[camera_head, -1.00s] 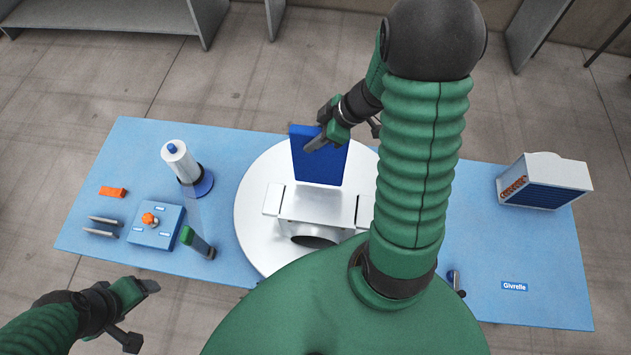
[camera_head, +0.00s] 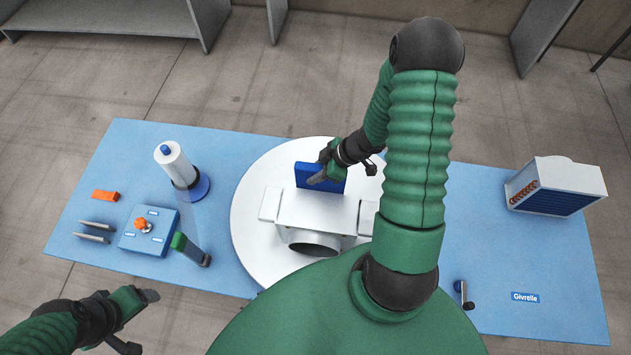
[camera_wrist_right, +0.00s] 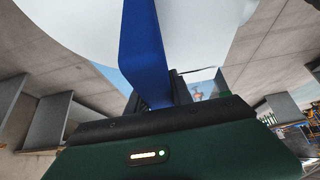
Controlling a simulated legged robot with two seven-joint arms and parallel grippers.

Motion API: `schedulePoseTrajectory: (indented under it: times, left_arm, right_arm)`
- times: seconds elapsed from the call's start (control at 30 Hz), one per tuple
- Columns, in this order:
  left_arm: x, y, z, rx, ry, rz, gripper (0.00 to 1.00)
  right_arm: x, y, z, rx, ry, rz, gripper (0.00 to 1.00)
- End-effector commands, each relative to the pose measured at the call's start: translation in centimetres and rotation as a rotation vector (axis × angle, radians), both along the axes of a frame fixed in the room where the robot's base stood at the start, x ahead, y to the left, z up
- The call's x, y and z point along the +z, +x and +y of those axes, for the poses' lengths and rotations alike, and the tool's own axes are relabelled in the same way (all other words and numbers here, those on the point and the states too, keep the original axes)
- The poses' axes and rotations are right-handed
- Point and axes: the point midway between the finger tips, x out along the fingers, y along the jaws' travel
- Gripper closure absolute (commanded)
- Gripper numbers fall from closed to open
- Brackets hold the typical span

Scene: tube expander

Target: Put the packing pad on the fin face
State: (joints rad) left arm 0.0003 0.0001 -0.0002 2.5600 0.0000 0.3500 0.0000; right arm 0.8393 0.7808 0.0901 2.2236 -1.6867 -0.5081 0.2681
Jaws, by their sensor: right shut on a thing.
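The packing pad (camera_head: 334,187) is a flat blue slab. My right gripper (camera_head: 322,172) is shut on it, and the pad stands roughly upright just behind the white fixture (camera_head: 318,212) on the round turntable. The pad's lower part is hidden behind the fixture, so I cannot tell whether it touches. In the right wrist view the pad (camera_wrist_right: 146,55) rises from between the fingers. The white finned coil block (camera_head: 556,186) stands at the table's right with its dark blue finned face towards the front. My left gripper (camera_head: 140,322) is open and empty, in front of the table's left part.
The white turntable (camera_head: 252,190) fills the middle of the blue table (camera_head: 480,200). To its left are a white roll on a stand (camera_head: 176,165), a blue box with an orange knob (camera_head: 148,240), a green-handled tool (camera_head: 190,248), an orange block (camera_head: 105,196) and grey bars (camera_head: 95,231).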

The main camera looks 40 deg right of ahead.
Motion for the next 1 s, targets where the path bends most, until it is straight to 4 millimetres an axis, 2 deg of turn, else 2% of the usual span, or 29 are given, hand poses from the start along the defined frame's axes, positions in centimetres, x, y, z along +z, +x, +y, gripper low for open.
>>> schedulePoseTrajectory:
  times: [0.3, 0.63, 0.67, 0.7, 0.8, 1.0]
  left_arm:
    - [-1.4, 0.0, 0.0, -0.001, 0.0, 0.0, 0.27]
    - [-1.4, 0.0, 0.0, 0.0, 0.0, 0.0, 0.27]
    - [-1.4, 0.0, 0.0, 0.0, 0.0, 0.0, 0.27]
    - [-1.3, 0.0, 0.0, 0.0, 0.0, 0.0, 0.27]
    - [-1.3, 0.0, 0.0, 0.0, 0.0, 0.0, 0.27]
    - [-1.3, 0.0, 0.0, -0.001, 0.0, 0.0, 0.27]
  right_arm:
    - [-4.5, 0.0, 0.1, -0.003, -0.001, 0.002, 1.0]
    - [-4.9, 0.0, 0.0, -0.001, -0.002, 0.002, 1.0]
    - [-4.8, 0.0, 0.0, -0.002, -0.002, 0.001, 0.69]
    - [-4.8, 0.0, 0.0, -0.001, -0.001, 0.001, 0.64]
    - [-4.7, 0.0, 0.0, -0.002, -0.002, 0.001, 0.51]
    - [-4.7, 0.0, 0.0, -0.002, -0.002, 0.001, 0.51]
